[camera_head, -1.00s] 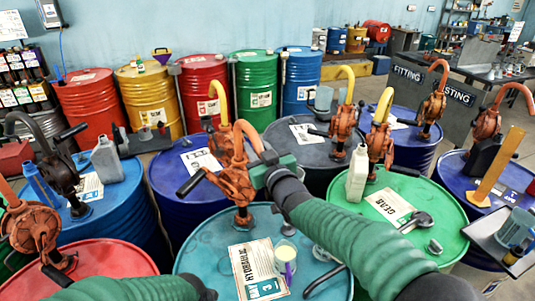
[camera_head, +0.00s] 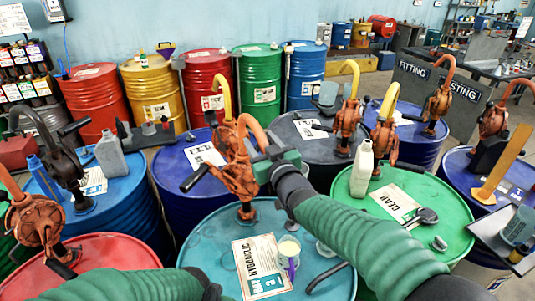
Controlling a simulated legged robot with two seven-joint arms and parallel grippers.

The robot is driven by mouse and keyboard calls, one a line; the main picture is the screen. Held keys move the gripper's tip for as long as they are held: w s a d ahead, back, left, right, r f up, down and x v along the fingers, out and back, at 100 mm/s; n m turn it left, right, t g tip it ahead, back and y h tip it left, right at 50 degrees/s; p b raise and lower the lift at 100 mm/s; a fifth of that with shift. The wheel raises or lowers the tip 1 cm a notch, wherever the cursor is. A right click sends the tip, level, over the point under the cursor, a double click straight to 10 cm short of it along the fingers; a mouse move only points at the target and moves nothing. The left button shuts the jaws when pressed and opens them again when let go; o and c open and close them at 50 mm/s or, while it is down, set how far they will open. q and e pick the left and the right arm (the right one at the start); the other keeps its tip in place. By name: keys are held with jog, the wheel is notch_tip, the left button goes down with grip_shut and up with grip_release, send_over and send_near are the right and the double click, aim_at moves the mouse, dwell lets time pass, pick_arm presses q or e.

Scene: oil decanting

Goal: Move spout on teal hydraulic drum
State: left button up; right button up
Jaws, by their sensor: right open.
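The teal hydraulic drum (camera_head: 215,255) stands front centre, with a label (camera_head: 262,268) reading HYDRAULIC on its lid. A rust-orange hand pump (camera_head: 238,180) stands upright on it. Its orange curved spout (camera_head: 251,123) arcs over to the right and down. My right gripper (camera_head: 268,158) is open at the spout's lower end; its jaws overlap the spout in the picture, and I cannot tell whether they touch it. My left arm shows at the bottom left, with its gripper out of view.
A small cup (camera_head: 288,247) stands on the teal lid beside a purple object. A green drum (camera_head: 345,192) with a cream bottle (camera_head: 362,170) stands to the right. A red drum (camera_head: 95,250) is at the left, and blue drums (camera_head: 180,165) stand behind. Pumps crowd the space.

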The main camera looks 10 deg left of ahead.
pick_arm(q)
notch_tip(320, 180, down, 4)
jog(key=b, duration=0.3)
jog(key=shift+s+d+r, duration=0.1)
jog(key=shift+s+r, duration=0.05)
jog(key=shift+r, duration=0.05)
pick_arm(e)
jog(key=v, duration=1.5)
jog(key=shift+s, duration=0.4)
jog(key=shift+d+f, duration=0.1)
jog(key=shift+d, duration=0.1)
jog(key=s+d+f+m+g+h, duration=0.2)
jog(key=d+f+m+g+h, duration=0.35)
jog(key=d+f, duration=1.15)
jog(key=s+d+f+m+g+h, duration=0.1)
jog(key=s+d+f+g+h, duration=0.1)
jog(key=s+d+f, duration=0.3)
jog(key=s+d+f+m+g+h, duration=0.2)
jog(key=s+d+f, duration=0.4)
jog(key=s+f, duration=0.4)
jog(key=s+g+h, duration=0.1)
jog(key=s+g, duration=0.1)
jog(key=shift+s+f+g, duration=0.3)
jog(key=shift+g, duration=0.05)
jog(key=shift+a, duration=0.1)
